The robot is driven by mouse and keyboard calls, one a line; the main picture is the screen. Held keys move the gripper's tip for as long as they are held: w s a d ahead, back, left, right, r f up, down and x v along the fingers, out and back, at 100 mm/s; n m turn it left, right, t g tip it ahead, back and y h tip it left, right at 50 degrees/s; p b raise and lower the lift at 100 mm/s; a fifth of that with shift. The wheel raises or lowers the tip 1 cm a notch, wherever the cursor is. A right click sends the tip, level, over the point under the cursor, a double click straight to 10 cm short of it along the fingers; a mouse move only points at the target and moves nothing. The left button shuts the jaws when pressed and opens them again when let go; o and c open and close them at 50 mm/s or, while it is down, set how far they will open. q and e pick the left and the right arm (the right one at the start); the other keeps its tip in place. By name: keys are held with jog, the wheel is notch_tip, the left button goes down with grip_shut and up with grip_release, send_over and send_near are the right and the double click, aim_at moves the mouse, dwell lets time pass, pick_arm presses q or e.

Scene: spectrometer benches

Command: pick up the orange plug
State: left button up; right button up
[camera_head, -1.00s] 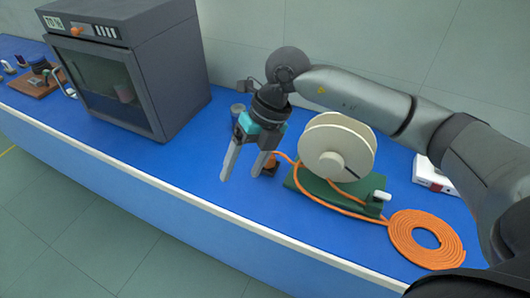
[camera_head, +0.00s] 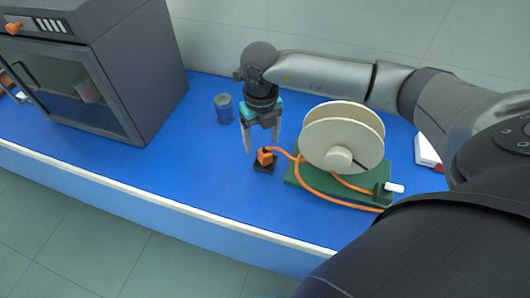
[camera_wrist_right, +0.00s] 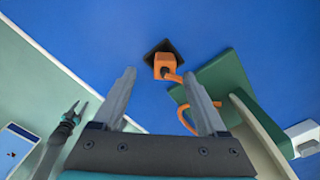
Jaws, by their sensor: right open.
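The orange plug (camera_head: 264,155) sits on a small black base (camera_head: 263,167) on the blue bench, left of the cable reel. An orange cable runs from it to the reel. My right gripper (camera_head: 262,147) is open and empty, with its fingers pointing down by the plug in the head view. In the right wrist view the plug (camera_wrist_right: 165,64) lies beyond the fingertips of the open gripper (camera_wrist_right: 161,80), roughly midway between them, with nothing between the fingers. My left gripper is not visible in the head view.
A cream cable reel (camera_head: 342,137) on a green base (camera_head: 313,187) stands right of the plug. A blue-grey jar (camera_head: 223,108) stands behind left. A grey oven (camera_head: 95,75) fills the left of the bench. The bench in front of the plug is clear.

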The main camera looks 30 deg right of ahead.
aim_at(264, 150)
jog(key=shift+f, duration=0.2)
jog(key=shift+d+f, duration=0.1)
jog(key=shift+f, duration=0.3)
jog(key=f, duration=0.3)
jog(key=shift+s+d+f, duration=0.1)
jog(key=shift+d+f, duration=0.15)
jog(key=shift+f, duration=0.4)
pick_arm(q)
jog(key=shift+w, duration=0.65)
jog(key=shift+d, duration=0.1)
pick_arm(e)
grip_shut()
